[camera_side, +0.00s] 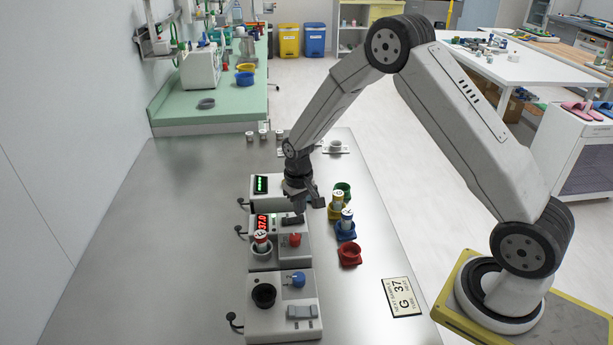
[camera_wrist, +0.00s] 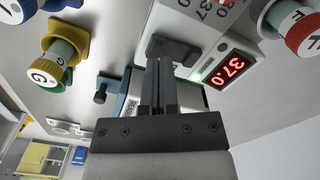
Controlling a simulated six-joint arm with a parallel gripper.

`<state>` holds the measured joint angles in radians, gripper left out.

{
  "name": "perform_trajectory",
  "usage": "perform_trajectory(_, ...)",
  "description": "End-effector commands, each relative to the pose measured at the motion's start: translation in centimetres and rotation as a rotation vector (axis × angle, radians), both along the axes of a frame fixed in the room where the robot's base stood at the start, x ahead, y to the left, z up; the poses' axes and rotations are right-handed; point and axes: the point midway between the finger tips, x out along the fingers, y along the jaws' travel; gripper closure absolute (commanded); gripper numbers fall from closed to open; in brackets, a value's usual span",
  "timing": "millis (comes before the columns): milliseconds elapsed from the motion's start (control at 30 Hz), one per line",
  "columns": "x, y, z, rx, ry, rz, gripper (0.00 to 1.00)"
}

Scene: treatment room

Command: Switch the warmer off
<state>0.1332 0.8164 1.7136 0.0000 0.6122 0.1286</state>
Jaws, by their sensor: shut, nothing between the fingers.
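The middle warmer (camera_side: 267,255) has a lit red display (camera_side: 262,222), which reads 37.0 in the wrist view (camera_wrist: 229,69). A small green light glows beside that display in the wrist view. A red-banded vial marked F (camera_side: 261,239) stands in its well. Its dark rocker switch (camera_side: 292,221) shows in the wrist view (camera_wrist: 174,48) right at my fingertips; I cannot tell whether they touch. My gripper (camera_side: 311,205) is shut and empty, pointing down over the switch; it fills the middle of the wrist view (camera_wrist: 162,62).
A second warmer with a green display (camera_side: 261,184) stands behind, partly hidden by my gripper. A third with a blue knob (camera_side: 297,279) stands in front. Yellow (camera_side: 335,214), blue (camera_side: 345,234) and red (camera_side: 350,254) holders stand to the right. A sign reading G 37 (camera_side: 401,297) lies near the table's right edge.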

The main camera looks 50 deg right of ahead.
Motion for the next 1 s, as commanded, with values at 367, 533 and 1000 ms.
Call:
perform_trajectory(367, 0.0, 0.0, -0.4, 0.0, -0.001, 0.0, 1.0)
perform_trajectory(533, 0.0, 0.0, -0.6, 0.0, -0.001, 0.0, 1.0)
perform_trajectory(1000, 0.0, 0.0, -1.1, 0.0, -0.001, 0.0, 1.0)
